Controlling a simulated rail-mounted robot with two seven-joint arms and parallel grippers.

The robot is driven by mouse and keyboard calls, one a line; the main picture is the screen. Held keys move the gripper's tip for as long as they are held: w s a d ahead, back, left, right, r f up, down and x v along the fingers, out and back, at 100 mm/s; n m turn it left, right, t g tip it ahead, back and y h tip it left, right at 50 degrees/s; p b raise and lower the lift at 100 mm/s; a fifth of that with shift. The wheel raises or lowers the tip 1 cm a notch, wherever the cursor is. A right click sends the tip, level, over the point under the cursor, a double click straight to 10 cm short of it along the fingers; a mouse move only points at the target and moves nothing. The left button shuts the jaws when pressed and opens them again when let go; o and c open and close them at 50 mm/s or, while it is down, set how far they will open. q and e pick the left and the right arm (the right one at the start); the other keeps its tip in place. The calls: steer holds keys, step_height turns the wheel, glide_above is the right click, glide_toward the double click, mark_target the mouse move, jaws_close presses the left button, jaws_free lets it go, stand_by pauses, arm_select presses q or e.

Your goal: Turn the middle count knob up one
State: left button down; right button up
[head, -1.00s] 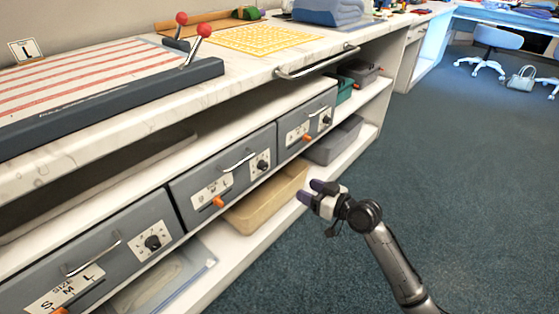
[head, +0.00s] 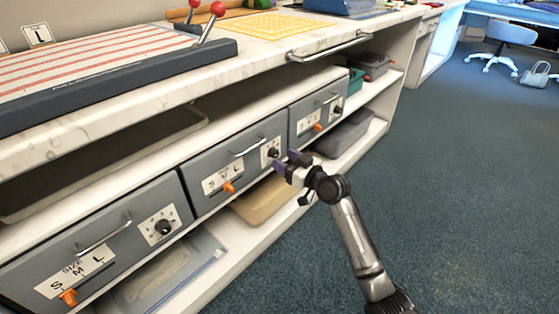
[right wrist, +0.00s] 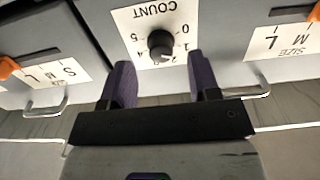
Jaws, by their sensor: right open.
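The middle drawer box (head: 208,160) is grey with a handle, a size label and an orange slider. Its black count knob (head: 273,152) sits on a white plate at its right end. My right gripper (head: 287,164) is open and empty, just in front of that knob. In the right wrist view the count knob (right wrist: 161,44) shows upside down on its COUNT dial, a little beyond and between the open purple fingers of my right gripper (right wrist: 163,85). The fingers look apart from the knob. My left gripper is not in view.
A left drawer box (head: 100,240) and a right drawer box (head: 318,112) flank the middle one, each with its own knob. A tan bin (head: 265,200) stands on the shelf below. A counter handle (head: 330,46) juts out above. The carpet (head: 460,200) at right is clear.

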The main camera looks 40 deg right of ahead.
mark_target(274, 154)
steer(key=shift+w, duration=0.6)
steer(key=shift+w+a+b, duration=0.25)
steer(key=shift+w+b, duration=0.1)
steer(key=shift+w, duration=0.4)
steer(key=c, duration=0.9)
steer(key=shift+r+m+p, duration=0.2)
steer(key=shift+m+p, duration=0.4)
steer(key=shift+p, duration=0.4)
steer(key=m+p, duration=0.2)
steer(key=shift+p, duration=0.3)
steer(key=m+p, duration=0.2)
steer(key=m, duration=0.1)
steer(key=shift+f+m+p, duration=0.15)
steer(key=shift+m+p, duration=0.65)
steer(key=shift+m, duration=0.4)
